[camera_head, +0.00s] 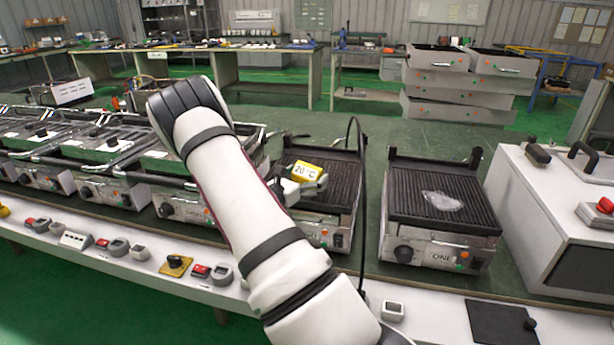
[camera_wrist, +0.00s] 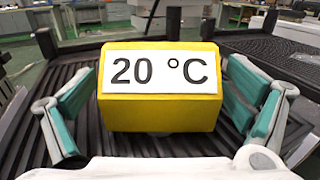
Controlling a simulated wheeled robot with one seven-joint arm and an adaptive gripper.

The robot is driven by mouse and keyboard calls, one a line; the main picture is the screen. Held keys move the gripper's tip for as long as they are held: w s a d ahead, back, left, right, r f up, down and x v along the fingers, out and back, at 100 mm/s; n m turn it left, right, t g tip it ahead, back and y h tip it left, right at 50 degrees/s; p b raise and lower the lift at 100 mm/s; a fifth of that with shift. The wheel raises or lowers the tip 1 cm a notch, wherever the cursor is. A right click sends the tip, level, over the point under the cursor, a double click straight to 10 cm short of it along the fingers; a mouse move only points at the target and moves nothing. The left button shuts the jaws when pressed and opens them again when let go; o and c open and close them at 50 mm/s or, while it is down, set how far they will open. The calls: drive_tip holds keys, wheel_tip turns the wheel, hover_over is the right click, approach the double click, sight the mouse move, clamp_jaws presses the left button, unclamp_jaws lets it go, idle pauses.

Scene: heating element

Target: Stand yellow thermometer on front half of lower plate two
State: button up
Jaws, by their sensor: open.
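The yellow thermometer (camera_wrist: 160,119) has a white label reading 20 °C and stands upright on a dark ribbed plate. It also shows in the head view (camera_head: 307,172), on the ribbed lower plate (camera_head: 343,190) of the middle grill, just left of the grill marked ONE. The grill's own lettering is mostly hidden by my arm. My gripper (camera_wrist: 160,108) is open around the thermometer, with a teal pad on each side and a visible gap to both. The thermometer's underside is partly hidden by my gripper's body in the wrist view.
Grill ONE (camera_head: 440,205) on the right carries a clear, crumpled item (camera_head: 441,201). A black cable (camera_head: 361,220) hangs right of the middle grill. More grills (camera_head: 110,145) stand at left. A white box (camera_head: 560,220) stands at right. Small devices line the front ledge.

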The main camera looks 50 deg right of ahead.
drive_tip(key=shift+a+r, duration=0.15)
drive_tip(key=shift+a, duration=0.05)
drive_tip(key=a, duration=1.1)
drive_tip(key=s+a+r+m+g+y, duration=0.5)
drive_tip(key=s+a+r+m+y, duration=0.2)
drive_tip(key=s+a+r+m, duration=0.6)
drive_tip(key=s+a+r+m+t+y, duration=0.2)
drive_tip(key=s+a+y, duration=0.3)
drive_tip(key=a, duration=0.6)
drive_tip(key=s+a+r+m+t+y, duration=0.1)
drive_tip(key=s+a+m+t+y, duration=0.2)
drive_tip(key=s+a, duration=0.7)
drive_tip(key=a+t+y, duration=0.1)
drive_tip(key=t+y, duration=0.1)
drive_tip(key=y, duration=0.1)
drive_tip(key=shift+s+r+p, duration=0.2)
drive_tip(key=shift+r+p, duration=0.2)
